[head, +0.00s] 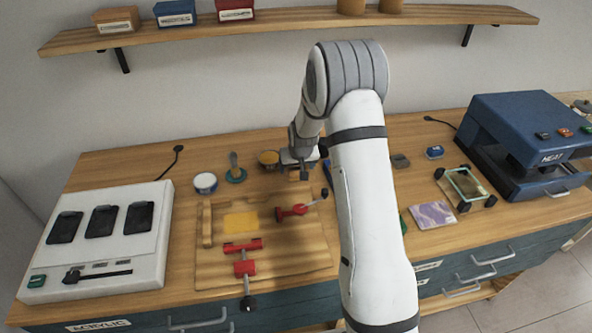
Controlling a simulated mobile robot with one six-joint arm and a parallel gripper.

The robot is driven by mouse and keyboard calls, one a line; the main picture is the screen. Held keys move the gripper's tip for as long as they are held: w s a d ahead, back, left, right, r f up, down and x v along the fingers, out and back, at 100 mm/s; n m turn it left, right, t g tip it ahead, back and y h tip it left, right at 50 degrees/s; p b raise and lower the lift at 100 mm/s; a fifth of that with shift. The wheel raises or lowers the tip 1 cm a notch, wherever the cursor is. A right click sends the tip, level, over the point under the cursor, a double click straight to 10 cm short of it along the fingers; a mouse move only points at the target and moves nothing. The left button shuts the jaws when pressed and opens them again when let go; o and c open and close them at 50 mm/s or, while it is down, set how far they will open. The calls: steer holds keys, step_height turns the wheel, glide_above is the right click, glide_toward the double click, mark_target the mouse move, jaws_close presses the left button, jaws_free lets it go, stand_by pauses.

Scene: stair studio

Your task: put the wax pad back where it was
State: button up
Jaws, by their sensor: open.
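My gripper (303,172) hangs over the back of the bench, fingers down, open. No held object shows, though the fingers are small and partly hidden by my arm. A round amber pad or tin (268,157) with a dark rim sits just left of my gripper; it may be the wax pad.
A white machine (105,240) fills the left bench end; a blue heat press (525,140) the right. A purple patterned tile (433,215) lies right of my arm. A shelf (290,22) hangs above.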

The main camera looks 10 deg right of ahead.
steer(key=s+r+b, duration=0.2)
steer(key=s+r, duration=1.6)
steer(key=r, duration=0.2)
steer(key=s+r+g, duration=0.1)
steer(key=s+r, duration=0.1)
steer(key=s, duration=1.7)
steer(key=shift+s+r, duration=0.25)
steer(key=shift+r, duration=0.15)
